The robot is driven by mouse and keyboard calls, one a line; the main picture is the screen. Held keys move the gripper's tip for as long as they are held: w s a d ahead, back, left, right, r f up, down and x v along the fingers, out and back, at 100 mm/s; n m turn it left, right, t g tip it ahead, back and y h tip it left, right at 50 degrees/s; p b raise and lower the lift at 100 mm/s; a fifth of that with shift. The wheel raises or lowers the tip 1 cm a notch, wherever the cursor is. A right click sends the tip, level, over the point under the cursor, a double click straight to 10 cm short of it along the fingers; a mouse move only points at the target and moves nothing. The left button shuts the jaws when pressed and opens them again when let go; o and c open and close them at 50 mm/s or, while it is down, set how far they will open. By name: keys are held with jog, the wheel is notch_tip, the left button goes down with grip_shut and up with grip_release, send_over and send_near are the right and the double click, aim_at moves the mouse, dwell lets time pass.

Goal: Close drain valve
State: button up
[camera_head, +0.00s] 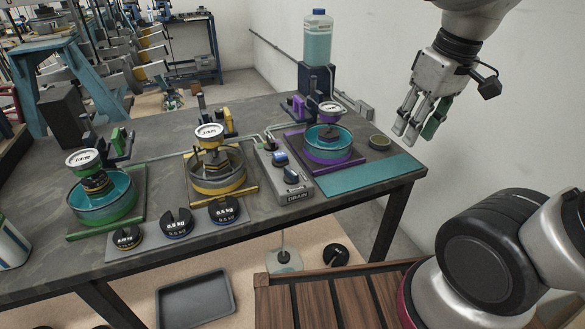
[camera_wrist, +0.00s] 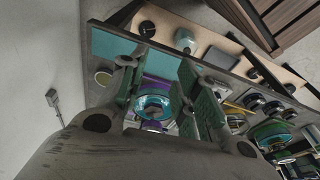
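A grey valve box labelled DRAIN (camera_head: 296,196) stands on the workbench between the yellow-ringed and purple-ringed basins. It carries a blue knob (camera_head: 280,158) toward the back and a dark lever or knob with blue on it (camera_head: 291,175) nearer the label. I cannot tell from its angle whether the valve is open or closed. My gripper (camera_head: 413,130) hangs in the air at the upper right, beyond the bench's right end and apart from the box. In the wrist view my gripper (camera_wrist: 157,72) has its fingers apart with nothing held between them.
Basins with gauges stand on green (camera_head: 106,208), yellow (camera_head: 218,180) and purple (camera_head: 328,156) mats. Several black weights (camera_head: 176,222) line the front edge. A blue liquid bottle (camera_head: 317,40) stands at the back.

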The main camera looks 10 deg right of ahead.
aim_at(293, 172)
jog(key=w+a+f, duration=0.1)
jog(key=a, duration=0.6)
jog(key=w+a+f+n+g, duration=0.1)
jog(key=w+a+f, duration=0.1)
jog(key=a, duration=0.6)
jog(key=w+a+f+n+g, duration=0.1)
jog(key=w+a, duration=0.1)
jog(key=a, duration=0.5)
jog(key=shift+a+f+h, duration=0.15)
jog(key=shift+h, duration=0.25)
jog(key=shift+s+f, duration=0.1)
jog(key=shift+f, duration=0.1)
notch_tip(293, 172, down, 7)
jog(key=shift+f, duration=0.2)
jog(key=shift+c, duration=0.2)
grip_shut()
